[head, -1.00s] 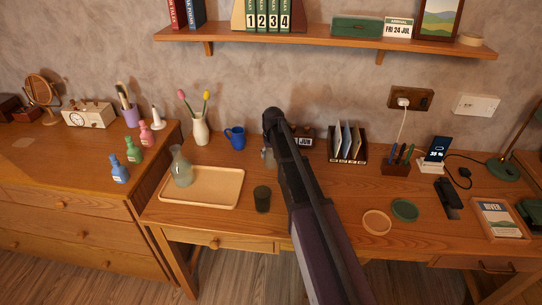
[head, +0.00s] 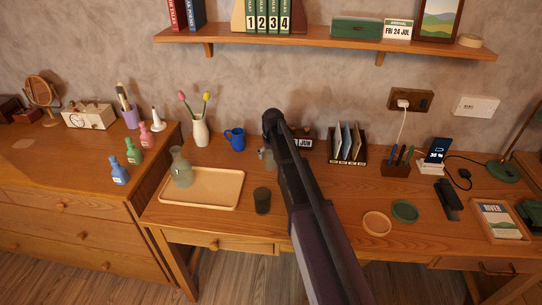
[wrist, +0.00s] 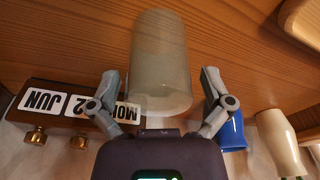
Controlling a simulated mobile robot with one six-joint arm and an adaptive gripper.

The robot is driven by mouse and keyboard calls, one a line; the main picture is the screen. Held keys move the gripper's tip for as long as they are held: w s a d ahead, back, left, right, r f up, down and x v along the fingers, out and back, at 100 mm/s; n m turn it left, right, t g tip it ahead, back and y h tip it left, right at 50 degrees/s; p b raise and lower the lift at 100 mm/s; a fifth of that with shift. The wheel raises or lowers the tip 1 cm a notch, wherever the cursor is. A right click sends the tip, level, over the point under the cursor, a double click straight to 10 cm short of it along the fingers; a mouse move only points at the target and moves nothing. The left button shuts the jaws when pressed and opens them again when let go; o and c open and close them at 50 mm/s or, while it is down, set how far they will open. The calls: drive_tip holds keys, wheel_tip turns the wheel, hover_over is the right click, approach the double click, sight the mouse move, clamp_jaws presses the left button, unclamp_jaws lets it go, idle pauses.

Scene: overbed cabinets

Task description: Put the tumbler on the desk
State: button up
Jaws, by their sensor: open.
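A smoky, translucent tumbler (wrist: 162,60) is large in the wrist view, between the fingers of my gripper (wrist: 160,78). The fingers are spread, with a gap to the tumbler on each side.
A tray (head: 222,188) with a glass flask (head: 181,170) lies left of the tumbler. A blue mug (head: 235,138), a cream vase (head: 200,132) and a date block (wrist: 70,108) stand behind. Two round coasters (head: 376,223) lie to the right. A shelf (head: 330,39) hangs above.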

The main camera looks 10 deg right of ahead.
drive_tip(key=shift+s+r+p, duration=0.3)
drive_tip(key=shift+r+p, duration=1.65)
drive_tip(key=shift+s+r+p, duration=0.3)
drive_tip(key=shift+r+p, duration=1.6)
drive_tip(key=shift+r, duration=0.1)
drive_tip(key=shift+s+r+p, duration=0.3)
drive_tip(key=shift+r+p, duration=1.65)
